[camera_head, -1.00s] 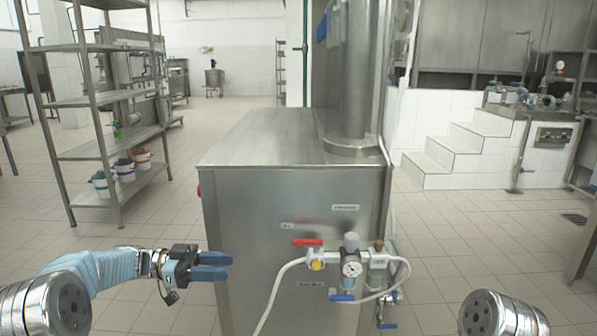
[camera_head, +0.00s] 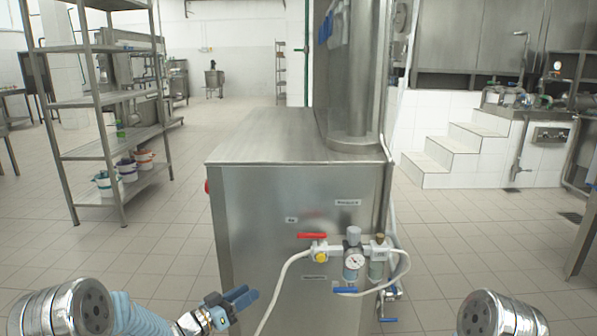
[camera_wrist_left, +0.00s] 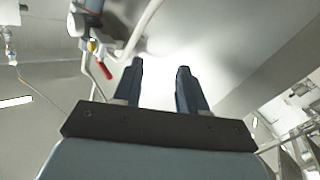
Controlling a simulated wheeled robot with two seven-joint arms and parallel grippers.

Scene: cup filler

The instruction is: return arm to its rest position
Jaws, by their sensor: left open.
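My left gripper (camera_head: 241,297) is low in the head view, in front of the lower left part of the steel cabinet (camera_head: 240,215). Its blue fingers point up and to the right. In the left wrist view the two dark fingers (camera_wrist_left: 159,75) stand apart with nothing between them, so it is open and empty. The red-handled valve (camera_head: 312,236) is on the cabinet front, to the right of and above the gripper. Its red handle also shows in the left wrist view (camera_wrist_left: 104,66), left of the fingers. My right gripper is not in view.
A pressure gauge (camera_head: 354,261) and a white hose (camera_head: 278,287) are on the cabinet front near the gripper. A steel shelf rack (camera_head: 105,97) with several buckets stands at the left. White tiled steps (camera_head: 448,150) are at the right. The floor left of the cabinet is clear.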

